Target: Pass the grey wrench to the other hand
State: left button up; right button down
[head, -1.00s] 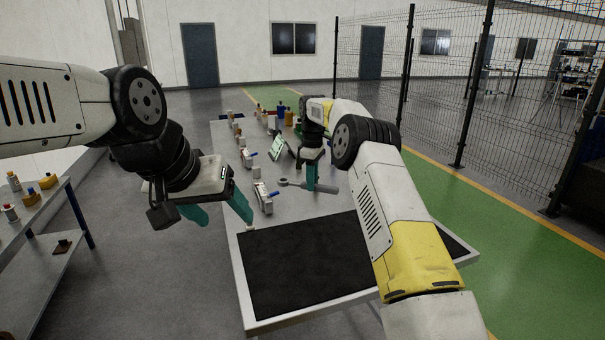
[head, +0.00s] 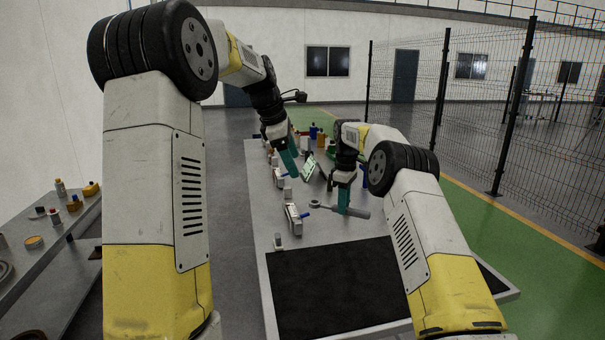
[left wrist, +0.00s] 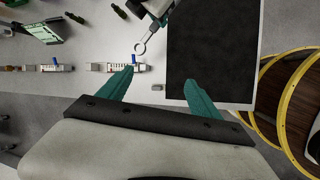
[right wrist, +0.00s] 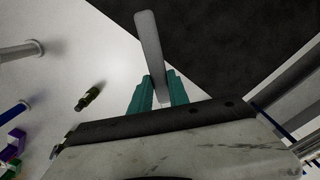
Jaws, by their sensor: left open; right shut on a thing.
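The grey wrench (head: 350,212) is held level above the table, its ring end pointing left in the head view. My right gripper (head: 344,208) is shut on it near the middle. In the right wrist view the wrench's handle (right wrist: 150,45) sticks out beyond my right gripper's fingers (right wrist: 157,90). In the left wrist view the ring end (left wrist: 141,48) shows ahead of my left gripper (left wrist: 158,78), which is open and empty. In the head view my left gripper (head: 289,163) is above the left part of the table, apart from the wrench.
The table (head: 250,190) carries a black mat (head: 335,285) at its near end. White holders (head: 293,217) stand along its left edge, with a tablet-like screen (head: 308,168) and bottles further back. A shelf (head: 60,265) stands at the left. A wire fence (head: 470,110) is at the right.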

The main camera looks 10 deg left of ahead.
pick_arm(q)
jog(key=w+d+f+n, duration=0.2)
jog(key=w+f, duration=0.4)
jog(key=f, duration=0.3)
jog(key=w+d+f+n+g, duration=0.1)
jog(key=w+d+f+n, duration=0.2)
jog(key=w+f, duration=0.4)
notch_tip(320, 180, down, 3)
jog(key=shift+n, duration=0.9)
jog(key=c, duration=1.3)
jog(key=shift+c, duration=1.4)
pick_arm(e)
jog(key=c, duration=1.7)
grip_release()
pick_arm(q)
grip_shut()
pick_arm(e)
jog(key=o, duration=0.5)
jog(key=shift+o, duration=0.2)
